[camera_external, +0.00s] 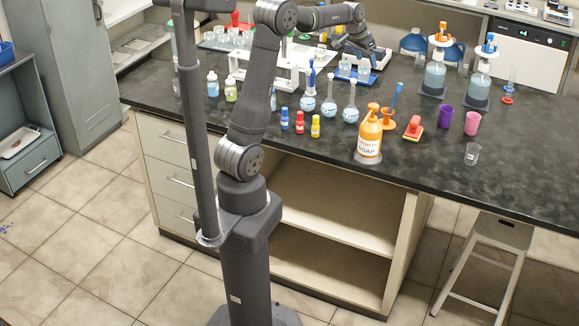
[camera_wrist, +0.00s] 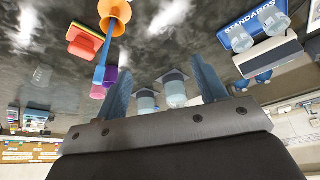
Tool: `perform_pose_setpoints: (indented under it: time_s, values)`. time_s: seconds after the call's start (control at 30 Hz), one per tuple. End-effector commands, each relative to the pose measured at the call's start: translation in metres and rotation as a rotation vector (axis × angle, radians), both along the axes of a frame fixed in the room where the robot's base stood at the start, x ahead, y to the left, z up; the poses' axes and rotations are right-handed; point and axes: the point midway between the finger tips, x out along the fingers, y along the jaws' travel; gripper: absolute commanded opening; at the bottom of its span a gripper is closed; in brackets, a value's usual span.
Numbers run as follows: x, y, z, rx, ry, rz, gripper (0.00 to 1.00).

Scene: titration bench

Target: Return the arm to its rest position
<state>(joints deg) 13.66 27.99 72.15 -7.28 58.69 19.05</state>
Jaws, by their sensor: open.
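My gripper (camera_external: 372,56) hangs from my arm above the far part of the dark bench, near a blue rack (camera_external: 355,76). In the wrist view my gripper (camera_wrist: 161,65) shows two blue-grey fingers spread wide apart, with nothing between them. That view is upside down. The rack there, marked STANDARDS (camera_wrist: 253,22), is at the upper right and apart from the fingers.
Two bottle-top dispensers (camera_external: 435,78) (camera_external: 478,92) stand right of my gripper. The bench's right front is mostly clear.

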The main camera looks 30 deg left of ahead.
Motion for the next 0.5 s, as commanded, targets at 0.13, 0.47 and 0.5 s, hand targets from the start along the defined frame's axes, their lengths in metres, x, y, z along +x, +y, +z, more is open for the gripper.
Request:
perform_pose_setpoints:
  time_s: [0.13, 0.47, 0.5]
  values:
    - [-0.010, -0.028, 0.003, 0.001, 0.000, -0.044, 0.65]
    - [-0.023, -0.059, 0.007, 0.001, 0.000, -0.092, 0.65]
    - [-0.024, -0.060, 0.007, 0.001, 0.000, -0.095, 0.65]
